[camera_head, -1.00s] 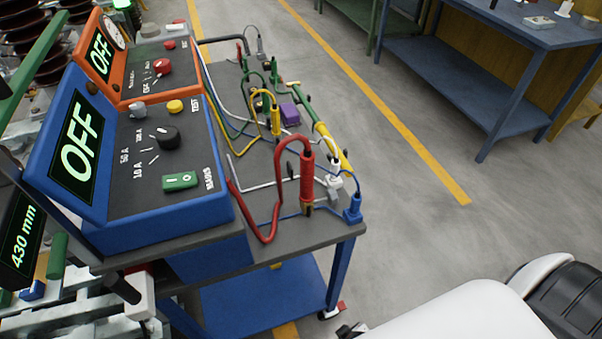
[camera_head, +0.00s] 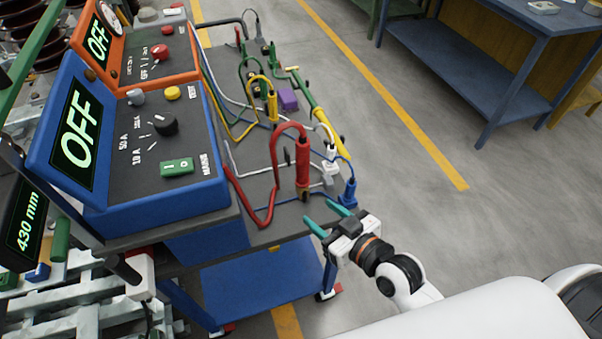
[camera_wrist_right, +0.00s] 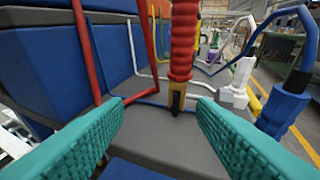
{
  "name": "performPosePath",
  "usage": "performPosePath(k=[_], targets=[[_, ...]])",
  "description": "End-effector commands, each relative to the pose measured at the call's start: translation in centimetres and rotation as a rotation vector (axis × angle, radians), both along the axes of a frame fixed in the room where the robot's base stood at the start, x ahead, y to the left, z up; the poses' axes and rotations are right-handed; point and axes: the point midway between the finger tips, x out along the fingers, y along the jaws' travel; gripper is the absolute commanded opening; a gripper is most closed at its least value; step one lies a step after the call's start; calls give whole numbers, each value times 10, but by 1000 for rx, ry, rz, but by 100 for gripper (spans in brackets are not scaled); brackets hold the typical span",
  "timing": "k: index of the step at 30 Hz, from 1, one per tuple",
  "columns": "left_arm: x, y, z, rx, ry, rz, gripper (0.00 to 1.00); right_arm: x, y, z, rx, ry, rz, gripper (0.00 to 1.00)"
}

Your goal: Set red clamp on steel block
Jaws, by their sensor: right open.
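The red clamp (camera_head: 302,165) stands upright near the front edge of the cart top, with a thick red cable looping from its top. It also shows in the right wrist view (camera_wrist_right: 183,45), ahead of and between the two fingers, apart from them. My right gripper (camera_head: 322,217) is open and empty at the cart's front edge, its teal fingers pointing towards the clamp. In the right wrist view the fingers (camera_wrist_right: 165,140) are spread wide. I cannot make out the steel block with certainty. My left gripper is not in view.
A blue clamp (camera_head: 349,191) and a white clamp (camera_head: 330,157) stand right of the red one. A blue instrument box (camera_head: 150,190) reading OFF fills the cart's left side. Yellow (camera_head: 272,106) and purple (camera_head: 288,99) parts stand farther back. Open floor lies to the right.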

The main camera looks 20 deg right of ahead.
Motion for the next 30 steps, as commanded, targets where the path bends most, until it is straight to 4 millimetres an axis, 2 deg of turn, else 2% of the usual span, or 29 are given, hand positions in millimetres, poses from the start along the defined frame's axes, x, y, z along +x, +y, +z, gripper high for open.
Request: performPosePath(k=[3,9,21,26,30], targets=[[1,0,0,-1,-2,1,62,9,-7,19,40,-121,-26,52],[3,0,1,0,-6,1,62,17,-17,41,80,-248,-67,52],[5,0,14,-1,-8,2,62,73,-1,44,87,-261,-73,52],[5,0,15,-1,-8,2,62,83,3,44,86,-260,-72,52],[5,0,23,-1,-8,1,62,99,9,51,88,-262,-72,52]])
